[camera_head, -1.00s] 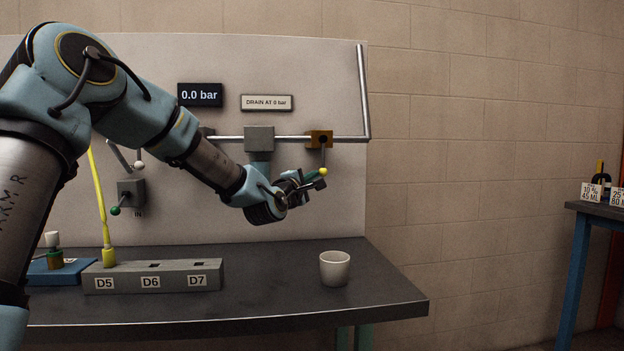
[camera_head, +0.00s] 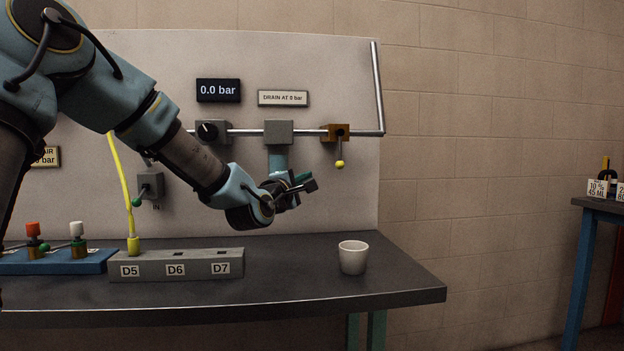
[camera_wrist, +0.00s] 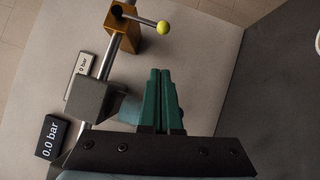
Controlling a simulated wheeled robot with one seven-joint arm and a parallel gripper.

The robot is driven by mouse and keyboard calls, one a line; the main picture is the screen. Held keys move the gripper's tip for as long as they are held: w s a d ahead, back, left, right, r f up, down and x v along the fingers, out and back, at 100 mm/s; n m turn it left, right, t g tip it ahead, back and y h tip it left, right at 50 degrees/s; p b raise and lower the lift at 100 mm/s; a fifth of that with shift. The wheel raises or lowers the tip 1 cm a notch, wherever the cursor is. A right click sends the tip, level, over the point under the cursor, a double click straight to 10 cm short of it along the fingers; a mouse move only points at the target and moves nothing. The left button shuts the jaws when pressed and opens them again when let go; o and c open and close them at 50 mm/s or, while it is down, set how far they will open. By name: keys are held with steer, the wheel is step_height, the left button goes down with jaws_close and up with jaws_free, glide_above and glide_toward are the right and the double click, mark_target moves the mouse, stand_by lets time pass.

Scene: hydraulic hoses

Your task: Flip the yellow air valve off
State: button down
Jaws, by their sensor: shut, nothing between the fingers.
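A lever with a yellow ball end (camera_head: 340,164) hangs down from a brass-coloured valve block (camera_head: 336,133) at the right end of the pipe on the panel. In the wrist view the yellow ball (camera_wrist: 162,28) and the brass block (camera_wrist: 123,30) are near the top. My gripper (camera_head: 302,182) is below and left of that lever, clear of it. Its green fingers (camera_wrist: 160,75) are shut together with nothing between them.
The gauge (camera_head: 218,90) reads 0.0 bar, beside a drain sign (camera_head: 283,98). A white cup (camera_head: 353,257) stands on the dark bench (camera_head: 310,285). A grey block (camera_head: 200,266) marked D5 to D7 holds a yellow hose end (camera_head: 133,245). The bench's right side is otherwise clear.

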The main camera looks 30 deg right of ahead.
steer(key=shift+v, duration=1.65)
